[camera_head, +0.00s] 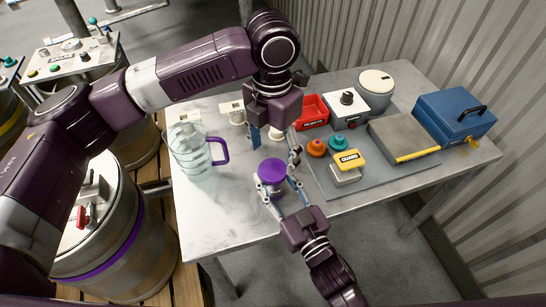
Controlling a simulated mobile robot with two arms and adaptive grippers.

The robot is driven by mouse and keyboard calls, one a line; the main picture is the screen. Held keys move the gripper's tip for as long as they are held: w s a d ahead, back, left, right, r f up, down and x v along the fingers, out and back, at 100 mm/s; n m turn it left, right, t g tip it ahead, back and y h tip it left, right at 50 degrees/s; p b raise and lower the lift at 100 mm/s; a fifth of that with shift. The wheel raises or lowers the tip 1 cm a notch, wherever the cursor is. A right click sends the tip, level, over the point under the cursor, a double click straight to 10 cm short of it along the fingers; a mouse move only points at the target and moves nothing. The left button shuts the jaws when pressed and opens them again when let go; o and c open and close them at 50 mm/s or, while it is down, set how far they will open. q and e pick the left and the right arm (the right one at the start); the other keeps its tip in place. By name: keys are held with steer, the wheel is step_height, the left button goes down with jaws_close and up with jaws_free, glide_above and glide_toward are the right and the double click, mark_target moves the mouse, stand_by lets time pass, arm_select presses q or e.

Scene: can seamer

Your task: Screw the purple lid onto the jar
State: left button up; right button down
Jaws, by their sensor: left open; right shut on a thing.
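The purple lid (272,170) sits at the top of the small jar near the table's front edge; whether it is seated or only resting there I cannot tell. My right gripper (272,190) reaches in from the lower right and is shut on the jar, with its fingers on both sides below the lid. The fingers hide much of the jar's body. My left gripper (275,143) points down just behind and above the lid, fingers spread, open and apparently holding nothing.
A clear pitcher (192,152) with a purple handle stands at the table's left. The front left tabletop is clear.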

arm_select(q)
steer(key=shift+c, duration=0.4)
steer(key=n, duration=0.4)
steer(key=shift+r, duration=0.2)
steer(key=n, duration=0.4)
steer(key=shift+r, duration=0.2)
steer(key=n, duration=0.3)
steer(key=shift+r+n, duration=0.2)
steer(key=shift+n, duration=0.1)
steer(key=n, duration=0.5)
steer(key=shift+r+n, duration=0.25)
steer(key=shift+n, duration=0.15)
steer(key=n, duration=0.3)
steer(key=shift+r+n, duration=0.2)
steer(key=shift+n, duration=0.2)
steer(key=n, duration=0.4)
steer(key=shift+r, duration=0.2)
steer(key=n, duration=0.5)
steer(key=shift+r, duration=0.2)
steer(key=n, duration=0.4)
steer(key=shift+r, duration=0.2)
